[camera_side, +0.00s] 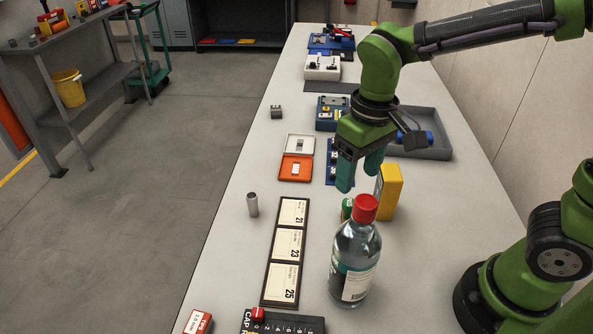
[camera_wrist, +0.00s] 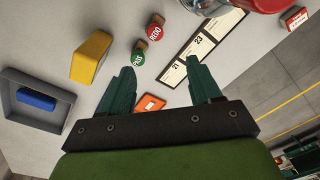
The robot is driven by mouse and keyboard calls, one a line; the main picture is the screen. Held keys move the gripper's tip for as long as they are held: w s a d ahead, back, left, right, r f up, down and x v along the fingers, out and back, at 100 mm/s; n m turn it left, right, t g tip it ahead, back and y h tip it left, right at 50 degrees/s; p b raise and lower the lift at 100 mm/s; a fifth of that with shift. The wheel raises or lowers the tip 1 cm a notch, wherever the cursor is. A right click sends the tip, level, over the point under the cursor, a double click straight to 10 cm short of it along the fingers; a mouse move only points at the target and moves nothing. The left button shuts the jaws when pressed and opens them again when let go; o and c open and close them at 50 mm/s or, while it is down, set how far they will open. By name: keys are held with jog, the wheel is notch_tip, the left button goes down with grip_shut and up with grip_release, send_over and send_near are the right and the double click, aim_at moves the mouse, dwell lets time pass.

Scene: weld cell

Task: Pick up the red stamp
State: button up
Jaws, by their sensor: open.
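The red stamp (camera_wrist: 155,31) shows in the wrist view as a round red face with light lettering and a brown body. It lies beyond my fingertips, near the top. A green stamp (camera_wrist: 138,56) lies just below and left of it; part of it shows in the side view (camera_side: 347,208) behind the bottle. I cannot make out the red stamp in the side view, where the clear bottle (camera_side: 356,262) with a red cap stands in front. My gripper (camera_side: 358,182) is open and empty above the table, pointing down; its spread fingers also show in the wrist view (camera_wrist: 162,78).
A yellow box (camera_side: 389,190) stands beside the stamps. A dark card frame (camera_side: 268,268) lies left of the bottle. An orange open case (camera_side: 296,168), a metal cylinder (camera_side: 252,205) and a grey tray (camera_side: 445,153) are also near. Bare table shows at the right front.

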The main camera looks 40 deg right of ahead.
notch_tip(320, 180, down, 16)
jog(key=shift+d+f, duration=0.1)
jog(key=shift+d, duration=0.05)
jog(key=c, duration=1.1)
